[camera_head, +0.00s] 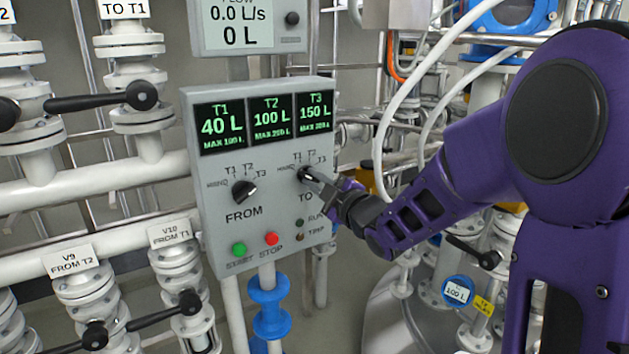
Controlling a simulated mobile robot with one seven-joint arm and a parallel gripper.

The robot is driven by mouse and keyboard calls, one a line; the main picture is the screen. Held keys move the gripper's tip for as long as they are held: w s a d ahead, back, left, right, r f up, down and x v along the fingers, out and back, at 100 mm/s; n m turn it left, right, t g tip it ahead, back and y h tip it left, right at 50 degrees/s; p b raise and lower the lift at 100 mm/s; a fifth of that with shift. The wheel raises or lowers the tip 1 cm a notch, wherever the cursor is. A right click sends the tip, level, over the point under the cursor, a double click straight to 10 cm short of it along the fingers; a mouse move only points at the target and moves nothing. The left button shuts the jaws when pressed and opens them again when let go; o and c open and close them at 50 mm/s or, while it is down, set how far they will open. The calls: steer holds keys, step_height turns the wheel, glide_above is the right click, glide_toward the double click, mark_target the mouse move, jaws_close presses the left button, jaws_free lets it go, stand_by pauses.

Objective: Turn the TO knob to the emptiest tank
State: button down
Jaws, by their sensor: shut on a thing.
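The grey control panel (262,240) stands in the middle and carries two dark knobs. The TO knob (304,173) is at its right, with small marks T1, T2 and T3 around it. My gripper (312,177) reaches in from the right and is shut on the TO knob, hiding part of it. I cannot tell which mark the TO knob points at. The FROM knob (244,191) is at the left, untouched. Screens above read T1 40 L (221,126), T2 100 L (272,122) and T3 150 L (315,117). The smaller maximum figures are hard to read.
A green START button (239,249) and a red STOP button (271,239) sit low on the panel. A flow meter box (247,40) reads 0.0 L/s and 0 L. Pipes and valves with black levers (105,99) fill the left. A white hose (384,130) hangs behind my arm.

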steer(key=m, duration=0.3)
steer(key=shift+r+m, duration=0.1)
steer(key=shift+m, duration=2)
steer(key=c, duration=0.9)
jaws_free()
